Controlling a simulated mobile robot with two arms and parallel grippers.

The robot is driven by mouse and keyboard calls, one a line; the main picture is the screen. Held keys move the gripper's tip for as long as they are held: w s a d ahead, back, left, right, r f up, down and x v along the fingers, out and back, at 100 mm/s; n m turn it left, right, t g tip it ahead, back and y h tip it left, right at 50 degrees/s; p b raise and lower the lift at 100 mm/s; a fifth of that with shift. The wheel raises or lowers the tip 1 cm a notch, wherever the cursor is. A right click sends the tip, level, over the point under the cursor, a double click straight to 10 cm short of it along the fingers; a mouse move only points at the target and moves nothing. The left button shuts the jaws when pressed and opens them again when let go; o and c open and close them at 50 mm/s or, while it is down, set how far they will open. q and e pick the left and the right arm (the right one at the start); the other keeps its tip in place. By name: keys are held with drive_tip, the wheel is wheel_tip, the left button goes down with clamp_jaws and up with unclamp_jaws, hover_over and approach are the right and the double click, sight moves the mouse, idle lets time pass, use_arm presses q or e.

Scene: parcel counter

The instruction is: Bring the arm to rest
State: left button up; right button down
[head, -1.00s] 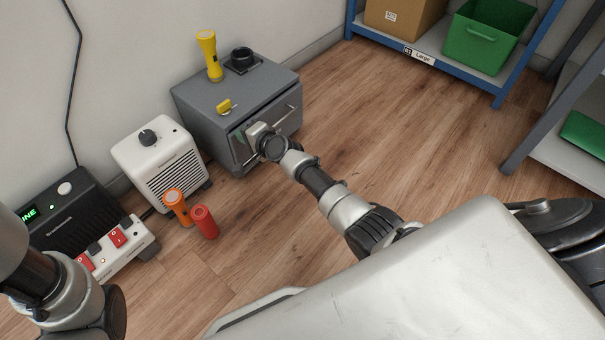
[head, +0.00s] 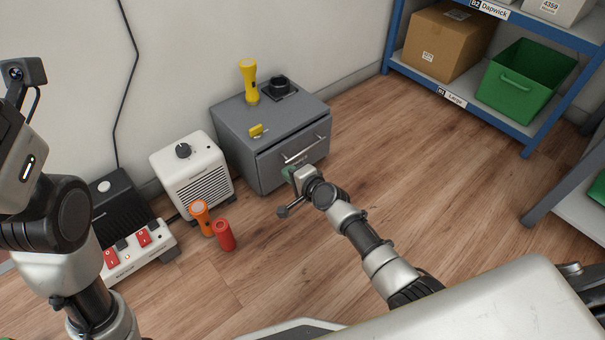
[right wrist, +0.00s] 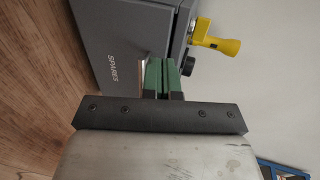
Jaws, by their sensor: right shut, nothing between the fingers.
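My right arm reaches forward from the lower right in the head view. Its gripper (head: 289,174) is in front of the grey drawer cabinet (head: 235,145), low by the drawer front. In the right wrist view the green fingers (right wrist: 162,76) are together with nothing between them. The cabinet's drawer front (right wrist: 112,35), marked SPARES, is just beyond them; I cannot tell whether they touch it. My left arm stands raised at the left edge of the head view; its fingertips are outside the picture.
A yellow torch (head: 249,82) stands on the cabinet, with a small yellow piece (head: 257,131) lying there. An orange torch (head: 200,217) and a red cylinder (head: 224,236) stand by the white heater (head: 193,170). A power strip (head: 138,255) is at left. Floor right of the arm is clear.

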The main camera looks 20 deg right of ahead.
drive_tip(key=shift+p+v, duration=0.8)
drive_tip(key=shift+v, duration=1.5)
